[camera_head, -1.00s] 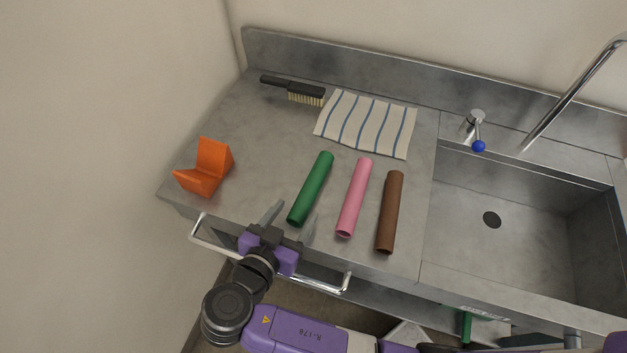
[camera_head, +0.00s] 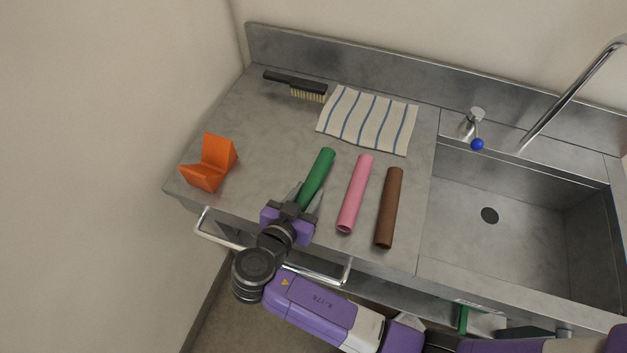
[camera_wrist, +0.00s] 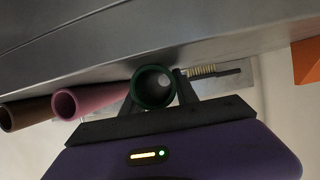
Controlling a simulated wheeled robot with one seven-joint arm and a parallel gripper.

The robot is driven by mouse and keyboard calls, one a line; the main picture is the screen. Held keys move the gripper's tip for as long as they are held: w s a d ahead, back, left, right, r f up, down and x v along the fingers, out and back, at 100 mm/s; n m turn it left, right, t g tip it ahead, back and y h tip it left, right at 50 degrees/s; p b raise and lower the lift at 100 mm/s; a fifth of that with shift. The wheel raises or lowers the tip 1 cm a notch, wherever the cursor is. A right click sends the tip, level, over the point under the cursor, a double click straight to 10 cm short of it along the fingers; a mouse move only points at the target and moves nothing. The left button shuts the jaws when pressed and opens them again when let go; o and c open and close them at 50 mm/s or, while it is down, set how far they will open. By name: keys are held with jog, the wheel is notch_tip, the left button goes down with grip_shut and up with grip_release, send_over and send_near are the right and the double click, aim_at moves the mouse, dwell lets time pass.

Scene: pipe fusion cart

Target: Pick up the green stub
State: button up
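The green stub (camera_head: 319,174) lies on the steel counter, leftmost of three tubes. In the wrist view its open round end (camera_wrist: 153,87) faces me between the two fingers. My gripper (camera_head: 306,193) is at the stub's near end, with one finger on each side of it. The fingers look open, with narrow gaps beside the stub; firm contact does not show. In the wrist view the gripper (camera_wrist: 156,98) hides part of the stub's lower edge.
The pink tube (camera_head: 355,193) lies close right of the stub, then the brown tube (camera_head: 389,208). An orange block (camera_head: 209,164) is at left. A brush (camera_head: 296,84) and striped cloth (camera_head: 367,119) lie behind. The sink (camera_head: 500,240) is right; a handle rail (camera_head: 222,236) runs along the front.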

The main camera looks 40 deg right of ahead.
grip_shut()
jog(key=shift+r, duration=0.1)
